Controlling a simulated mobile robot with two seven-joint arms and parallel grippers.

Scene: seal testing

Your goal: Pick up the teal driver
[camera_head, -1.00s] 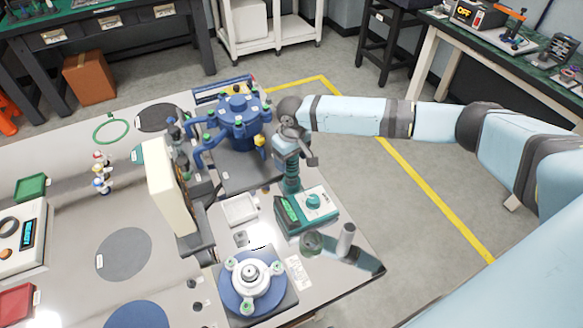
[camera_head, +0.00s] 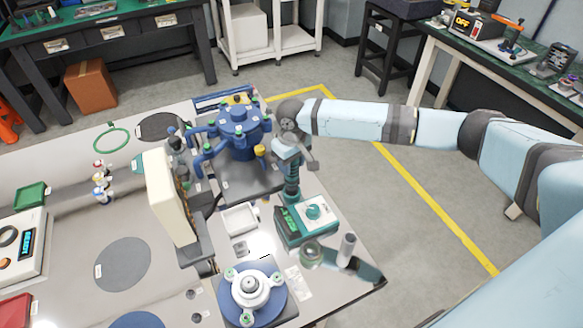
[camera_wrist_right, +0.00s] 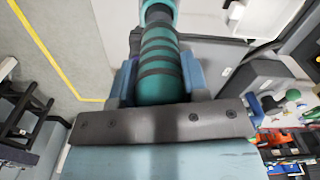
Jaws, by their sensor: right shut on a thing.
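The teal driver (camera_head: 291,186) is upright in my right gripper (camera_head: 288,160). In the right wrist view, its teal, dark-ringed handle (camera_wrist_right: 160,66) lies between the two fingers of the right gripper (camera_wrist_right: 158,80), which are shut on it. In the head view, the driver's lower part shows just behind a teal box with a green screen and a dial (camera_head: 313,212). I cannot tell whether its lower end touches anything. My left gripper is not in view.
A blue vessel with several arms (camera_head: 238,128) stands behind and left of the right gripper. A cream upright panel (camera_head: 168,195) is farther left. A white three-knobbed part on a blue disc (camera_head: 250,288) is in front. The floor right of the table is clear.

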